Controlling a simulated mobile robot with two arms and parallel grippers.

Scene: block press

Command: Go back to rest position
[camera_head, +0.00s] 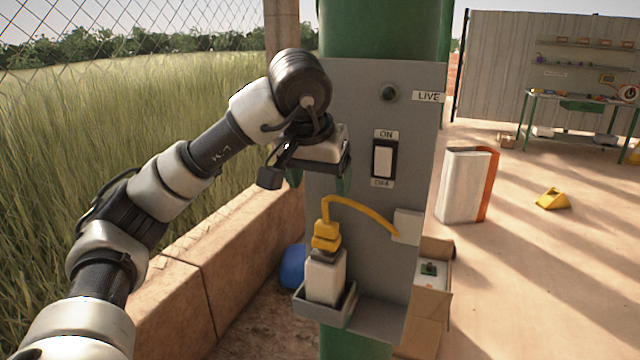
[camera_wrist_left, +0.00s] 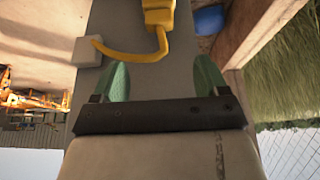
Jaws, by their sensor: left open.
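My left gripper (camera_head: 318,184) is in front of the upper left part of the grey panel (camera_head: 350,80). In the left wrist view its two green fingers (camera_wrist_left: 160,82) stand wide apart with nothing between them. Below it, a yellow plug (camera_head: 326,237) sits on top of a white block (camera_head: 325,278) in a grey holder (camera_head: 348,308). A yellow cable (camera_head: 365,212) runs from the plug to a light grey box (camera_head: 407,226). The plug also shows in the left wrist view (camera_wrist_left: 158,15), apart from the fingers. My right gripper is not in view.
The panel has a white ON/OFF switch (camera_head: 383,161) and a dark round lamp (camera_head: 389,93) near a LIVE label (camera_head: 428,97). A low brick wall (camera_head: 180,300) runs along the left. A cardboard box (camera_head: 428,315) stands at the panel's lower right. Open floor lies to the right.

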